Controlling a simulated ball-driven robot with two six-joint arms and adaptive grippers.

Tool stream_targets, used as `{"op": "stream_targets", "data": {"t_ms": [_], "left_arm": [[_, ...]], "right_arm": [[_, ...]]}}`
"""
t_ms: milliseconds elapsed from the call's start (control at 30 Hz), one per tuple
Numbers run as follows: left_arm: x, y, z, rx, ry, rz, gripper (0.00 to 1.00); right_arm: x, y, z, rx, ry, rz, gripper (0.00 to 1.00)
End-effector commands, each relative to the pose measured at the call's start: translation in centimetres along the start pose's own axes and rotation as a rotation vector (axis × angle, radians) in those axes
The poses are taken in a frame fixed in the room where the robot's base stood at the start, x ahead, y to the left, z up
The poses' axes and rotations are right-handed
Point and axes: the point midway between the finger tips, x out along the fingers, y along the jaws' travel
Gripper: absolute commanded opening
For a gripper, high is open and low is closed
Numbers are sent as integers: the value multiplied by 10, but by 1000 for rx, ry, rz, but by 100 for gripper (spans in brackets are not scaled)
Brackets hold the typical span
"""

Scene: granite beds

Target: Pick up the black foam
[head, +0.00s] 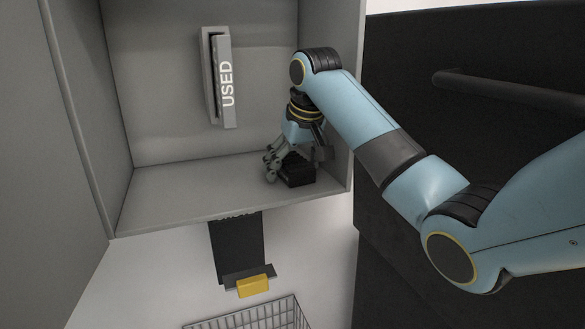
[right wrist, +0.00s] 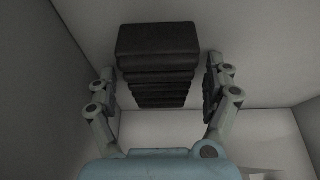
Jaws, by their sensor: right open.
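The black foam (head: 297,170) is a small dark block on the floor of the grey open box, near its right wall. In the right wrist view the black foam (right wrist: 157,62) looks ridged, like stacked layers, and lies between the two fingers. My right gripper (head: 290,160) is inside the box at the foam, partly covering it in the head view. In the right wrist view my right gripper (right wrist: 160,85) is open, with a finger on each side of the foam and a small gap showing at each side. My left gripper is not in view.
A grey holder marked USED (head: 226,85) is on the box's back wall. The box (head: 190,192) has side walls close to my right arm. Below are a dark panel with a yellow block (head: 252,286) and a wire basket (head: 255,317). The box floor left of the foam is clear.

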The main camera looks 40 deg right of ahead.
Motion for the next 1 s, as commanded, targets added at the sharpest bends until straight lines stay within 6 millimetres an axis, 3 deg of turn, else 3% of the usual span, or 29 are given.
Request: {"op": "stream_targets", "data": {"t_ms": [67, 433, 800, 1000], "left_arm": [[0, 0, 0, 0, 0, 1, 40], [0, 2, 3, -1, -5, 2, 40], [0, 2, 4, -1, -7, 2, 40], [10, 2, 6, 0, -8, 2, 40]], "right_arm": [[0, 0, 0, 0, 0, 0, 85], [0, 0, 0, 0, -1, 1, 39], [-2, 1, 0, 0, -2, 2, 39], [-29, 0, -13, 0, 4, 1, 39]]}}
